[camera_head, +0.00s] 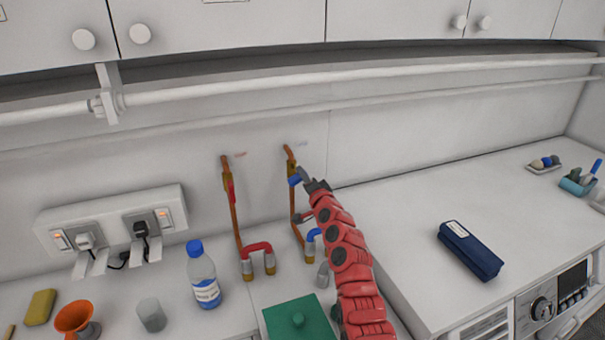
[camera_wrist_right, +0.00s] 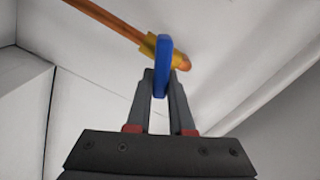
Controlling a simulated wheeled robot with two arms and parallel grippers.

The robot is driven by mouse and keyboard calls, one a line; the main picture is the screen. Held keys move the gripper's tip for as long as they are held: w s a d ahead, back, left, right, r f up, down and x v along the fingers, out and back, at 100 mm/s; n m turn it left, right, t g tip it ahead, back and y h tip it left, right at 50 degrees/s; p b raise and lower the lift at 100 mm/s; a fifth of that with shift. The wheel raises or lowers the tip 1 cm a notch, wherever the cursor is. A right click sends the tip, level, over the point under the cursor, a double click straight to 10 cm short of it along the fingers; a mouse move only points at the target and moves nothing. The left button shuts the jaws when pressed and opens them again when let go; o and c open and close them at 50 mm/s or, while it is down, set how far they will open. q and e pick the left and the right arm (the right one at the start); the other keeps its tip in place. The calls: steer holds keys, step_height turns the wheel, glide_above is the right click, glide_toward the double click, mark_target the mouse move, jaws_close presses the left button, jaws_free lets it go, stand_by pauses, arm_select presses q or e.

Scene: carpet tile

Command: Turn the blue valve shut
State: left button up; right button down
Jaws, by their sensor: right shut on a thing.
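The blue valve (camera_head: 294,181) is a blue lever on a brass body on the right-hand copper pipe (camera_head: 292,205) at the back wall. In the right wrist view the blue lever (camera_wrist_right: 163,62) stands upright between my fingertips, in front of the brass body (camera_wrist_right: 148,45). My right gripper (camera_head: 303,178), on the red arm, is at the valve and shut on the blue lever; its fingers (camera_wrist_right: 161,80) show in the wrist view. My arm hides part of the pipe below. My left gripper is not in view.
A left copper pipe with a red valve (camera_head: 230,188) stands beside it. A water bottle (camera_head: 203,275), a glass (camera_head: 151,314), an orange funnel (camera_head: 77,320) and a green lidded box (camera_head: 297,322) are on the counter. A dark blue case (camera_head: 470,250) lies right.

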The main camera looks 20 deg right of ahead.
steer(key=m, duration=0.2)
steer(key=m+p, duration=0.1)
steer(key=m, duration=0.1)
steer(key=shift+d+f, duration=0.15)
steer(key=shift+f, duration=0.2)
steer(key=shift+f+m, duration=0.1)
steer(key=shift+m, duration=0.5)
steer(key=shift+f, duration=0.1)
steer(key=c, duration=0.8)
jaws_free()
steer(key=shift+s, duration=0.1)
